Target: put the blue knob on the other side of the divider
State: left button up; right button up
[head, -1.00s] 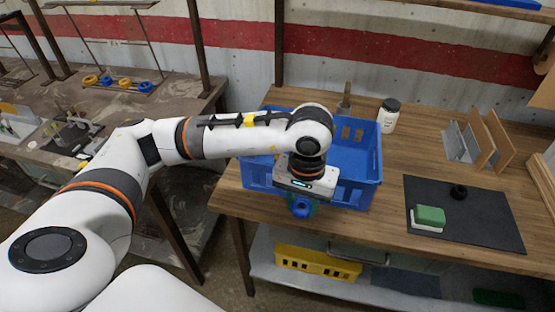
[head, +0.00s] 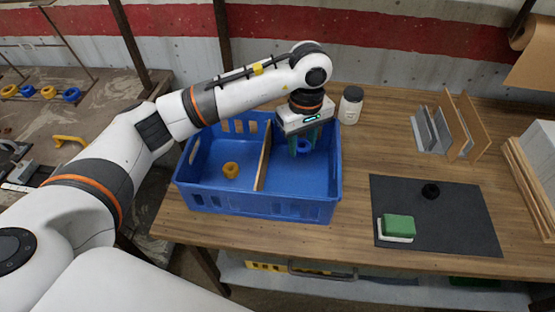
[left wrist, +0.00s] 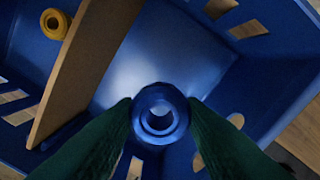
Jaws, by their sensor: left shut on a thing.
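The blue knob (head: 303,147) is between the green fingers of my left gripper (head: 304,142), which is shut on it. In the left wrist view the ring-shaped knob (left wrist: 160,114) shows between the two fingertips (left wrist: 160,118). The wooden divider (head: 263,160) splits the blue crate (head: 262,207) into a left and a right part. The gripper and knob are over the right part, near its back; I cannot tell the exact height above the floor. In the wrist view the divider (left wrist: 85,65) is at upper left. My right gripper is not in view.
A yellow knob (head: 231,170) lies in the crate's left part. A white jar (head: 350,105) stands close behind the crate's right corner. The right part's front floor is clear.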

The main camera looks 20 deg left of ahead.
aim_at(298, 180)
pick_arm(q)
jog(key=shift+s+f+p, duration=0.2)
jog(key=shift+f, duration=0.4)
jog(key=shift+s+f+p, duration=0.15)
jog(key=shift+f+p, duration=0.05)
jog(key=shift+f, duration=0.35)
jog(key=f, duration=0.3)
jog(key=shift+s+f+p, duration=0.15)
jog(key=shift+s+p, duration=0.1)
jog(key=shift+p, duration=0.1)
jog(key=shift+w+f, duration=0.1)
jog(key=shift+f, duration=0.25)
notch_tip(298, 180, down, 3)
jog(key=shift+f+p, duration=0.15)
jog(key=shift+p, duration=0.25)
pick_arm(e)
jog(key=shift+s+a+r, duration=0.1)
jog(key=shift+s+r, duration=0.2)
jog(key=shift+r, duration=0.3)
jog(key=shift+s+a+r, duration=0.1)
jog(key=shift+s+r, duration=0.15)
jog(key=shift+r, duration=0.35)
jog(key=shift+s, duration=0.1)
pick_arm(q)
jog(key=shift+f, duration=0.15)
jog(key=o, duration=1)
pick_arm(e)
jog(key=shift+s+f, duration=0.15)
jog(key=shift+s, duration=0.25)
